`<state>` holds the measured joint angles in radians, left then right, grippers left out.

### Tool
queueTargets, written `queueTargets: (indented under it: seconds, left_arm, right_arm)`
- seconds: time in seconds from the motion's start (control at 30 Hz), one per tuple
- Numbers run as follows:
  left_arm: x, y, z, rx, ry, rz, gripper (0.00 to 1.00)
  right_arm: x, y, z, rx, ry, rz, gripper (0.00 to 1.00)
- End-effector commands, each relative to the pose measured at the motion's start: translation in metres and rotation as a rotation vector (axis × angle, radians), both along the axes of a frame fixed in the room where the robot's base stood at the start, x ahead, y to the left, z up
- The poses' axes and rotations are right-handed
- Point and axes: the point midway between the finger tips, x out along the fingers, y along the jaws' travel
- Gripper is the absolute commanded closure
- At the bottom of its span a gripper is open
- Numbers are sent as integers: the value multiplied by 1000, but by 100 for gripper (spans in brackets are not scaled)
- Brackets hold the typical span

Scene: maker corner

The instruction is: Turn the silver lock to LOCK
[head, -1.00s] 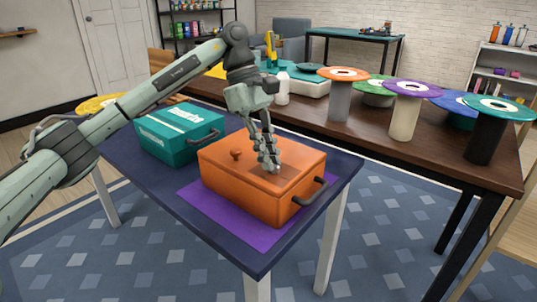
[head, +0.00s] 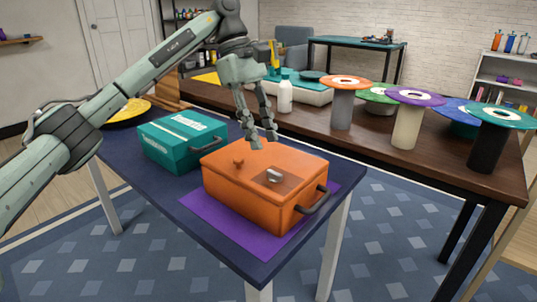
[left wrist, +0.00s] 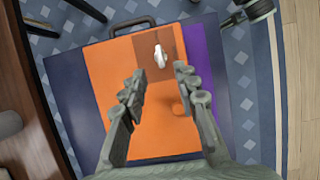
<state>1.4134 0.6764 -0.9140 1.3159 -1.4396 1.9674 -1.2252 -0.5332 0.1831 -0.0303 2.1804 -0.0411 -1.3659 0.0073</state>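The silver lock (head: 274,175) is a small silver knob on a brownish plate on top of the orange case (head: 248,204). It also shows in the left wrist view (left wrist: 160,56), pointing roughly along the case's length toward the handle side. I cannot read any LOCK marking. My left gripper (head: 264,143) hangs above the back of the case, fingers spread, apart from the lock and empty. In the left wrist view the left gripper (left wrist: 158,72) has a wide gap between its fingers. An orange knob (head: 238,161) stands on the lid. My right gripper is not in view.
The orange case lies on a purple mat (head: 205,213) on a dark blue table (head: 180,210). A teal case (head: 180,140) stands to its left. A brown table (head: 385,140) behind holds several spool stands and a white bottle (head: 285,96).

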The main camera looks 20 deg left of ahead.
Motion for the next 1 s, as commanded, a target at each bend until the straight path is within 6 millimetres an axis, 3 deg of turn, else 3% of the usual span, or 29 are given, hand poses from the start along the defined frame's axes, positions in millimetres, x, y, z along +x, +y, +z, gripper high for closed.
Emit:
queueTargets:
  seconds: [0.1, 0.3, 1.0]
  left_arm:
    - [4, 9, 24, -1, -3, 1, 70]
    - [6, 17, 44, 0, -2, -1, 70]
    - [7, 19, 48, 0, 1, 0, 70]
  right_arm:
    - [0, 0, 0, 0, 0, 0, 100]
    - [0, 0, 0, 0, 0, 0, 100]
    - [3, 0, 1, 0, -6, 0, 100]
